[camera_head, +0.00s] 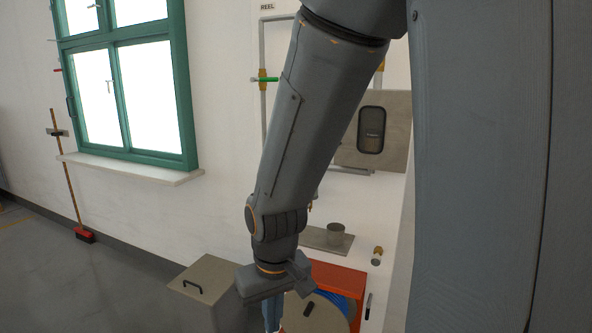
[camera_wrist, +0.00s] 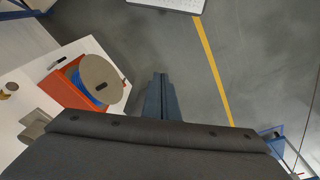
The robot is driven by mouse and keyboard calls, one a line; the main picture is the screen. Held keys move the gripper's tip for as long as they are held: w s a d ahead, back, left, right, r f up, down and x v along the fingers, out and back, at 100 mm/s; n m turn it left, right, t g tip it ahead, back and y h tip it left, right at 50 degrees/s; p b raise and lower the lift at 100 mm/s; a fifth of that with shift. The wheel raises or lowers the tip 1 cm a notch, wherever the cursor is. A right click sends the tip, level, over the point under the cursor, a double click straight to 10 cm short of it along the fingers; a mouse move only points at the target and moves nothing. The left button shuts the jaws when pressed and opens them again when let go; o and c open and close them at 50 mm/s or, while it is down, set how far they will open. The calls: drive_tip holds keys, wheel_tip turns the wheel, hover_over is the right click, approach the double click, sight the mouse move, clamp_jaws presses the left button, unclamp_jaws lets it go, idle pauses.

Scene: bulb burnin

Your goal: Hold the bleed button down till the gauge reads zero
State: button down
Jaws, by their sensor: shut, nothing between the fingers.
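My gripper (camera_head: 272,318) hangs down at the bottom of the head view, its tips partly cut off by the frame edge. In the wrist view the closed fingers (camera_wrist: 160,92) point out over bare grey floor and hold nothing. I cannot pick out a bleed button or a gauge face in either view. A beige panel with a dark, rounded window (camera_head: 371,129) is on the wall behind my arm; I cannot read anything in it. My arm hides part of the wall.
A red box (camera_head: 352,281) with blue coils and a round beige disc (camera_head: 318,315) stands near the gripper; the box also shows in the wrist view (camera_wrist: 64,92). A beige lidded box (camera_head: 205,277) is beside it. A green-framed window (camera_head: 152,158) and broom (camera_head: 84,235) are left.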

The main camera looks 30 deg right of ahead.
drive_tip(key=w+d+r+n+t, duration=0.1)
drive_tip(key=w+d+t, duration=0.2)
drive_tip(key=w, duration=0.5)
drive_tip(key=w+d+r+t+h+p, duration=0.1)
drive_tip(key=w+d+r+t, duration=0.2)
drive_tip(key=w, duration=0.5)
drive_tip(key=w+d+n+t, duration=0.1)
drive_tip(key=w+d+t, duration=0.25)
drive_tip(key=w, duration=0.45)
drive_tip(key=w+d+r+n+t+h, duration=0.1)
drive_tip(key=w+d+r+t, duration=0.1)
drive_tip(key=r+t, duration=0.3)
drive_tip(key=w+d+r+t+h+p, duration=0.1)
drive_tip(key=d+r+t, duration=0.3)
drive_tip(key=r+t, duration=0.1)
drive_tip(key=shift+w+d+r+n, duration=0.4)
drive_tip(key=shift+r, duration=0.35)
drive_tip(key=shift+d, duration=0.1)
drive_tip(key=w+d, duration=0.5)
drive_tip(key=d, duration=0.1)
drive_tip(key=shift+w+d+b, duration=0.2)
drive_tip(key=shift+d+b, duration=0.2)
drive_tip(key=shift+b, duration=0.05)
